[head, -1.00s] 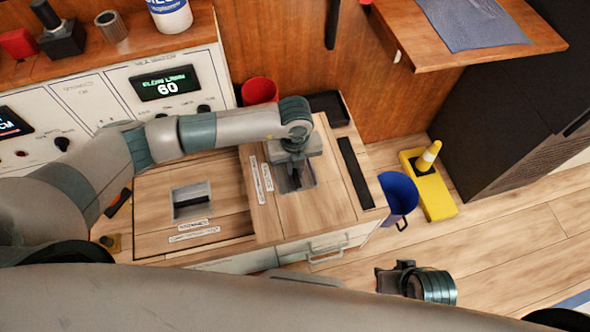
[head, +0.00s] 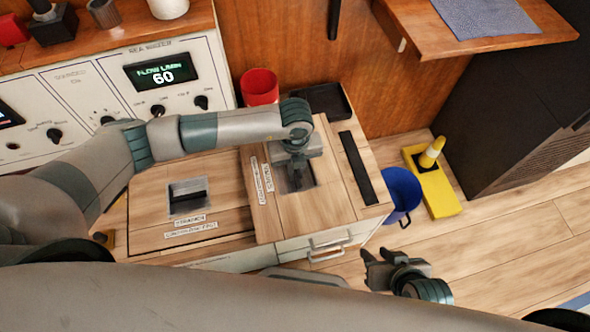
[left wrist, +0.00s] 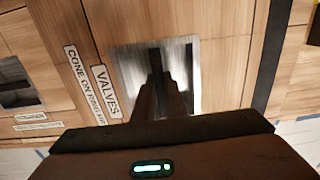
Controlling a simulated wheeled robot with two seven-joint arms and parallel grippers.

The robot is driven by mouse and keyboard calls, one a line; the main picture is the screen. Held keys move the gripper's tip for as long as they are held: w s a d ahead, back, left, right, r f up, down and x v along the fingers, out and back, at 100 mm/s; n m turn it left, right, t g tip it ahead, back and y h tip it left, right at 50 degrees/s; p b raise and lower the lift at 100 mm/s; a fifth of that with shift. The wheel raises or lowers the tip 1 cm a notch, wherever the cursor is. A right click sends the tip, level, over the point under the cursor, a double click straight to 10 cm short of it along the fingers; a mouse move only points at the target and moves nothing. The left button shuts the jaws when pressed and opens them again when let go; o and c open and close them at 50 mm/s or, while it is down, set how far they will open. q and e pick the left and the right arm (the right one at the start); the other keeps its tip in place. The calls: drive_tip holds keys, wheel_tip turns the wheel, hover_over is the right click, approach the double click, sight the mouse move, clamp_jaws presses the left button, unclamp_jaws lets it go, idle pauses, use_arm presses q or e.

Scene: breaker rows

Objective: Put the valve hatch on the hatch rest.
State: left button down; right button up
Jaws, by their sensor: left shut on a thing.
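The valve hatch (head: 322,209) is a square light-wood panel with a metal recessed grip, labelled "VALVES" (left wrist: 107,91) and "CONE ON RING FIRST". My left gripper (head: 296,179) points down into the recess, shut on the hatch's handle; the left wrist view shows the fingers (left wrist: 160,95) at the dark bar. The hatch's near and left edges look raised above the neighbouring wood, but I cannot tell by how much. My right gripper (head: 379,262) is open and empty, low in front of the cabinet. I cannot identify the hatch rest for certain.
Another hatch with a recessed grip (head: 187,197) lies to the left. A black strip (head: 356,168) runs along the right, with a black tray (head: 328,102) and red cup (head: 259,87) behind. A blue bucket (head: 403,192) and yellow stand (head: 436,190) are beside the cabinet.

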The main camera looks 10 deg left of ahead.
sight(295, 171)
use_arm(q)
drive_tip(key=c, duration=2.2)
unclamp_jaws()
drive_tip(key=shift+f, duration=0.1)
drive_tip(key=o, duration=0.4)
wheel_tip(295, 171, up, 12)
drive_tip(key=shift+r+p, duration=0.15)
drive_tip(key=shift+p, duration=0.4)
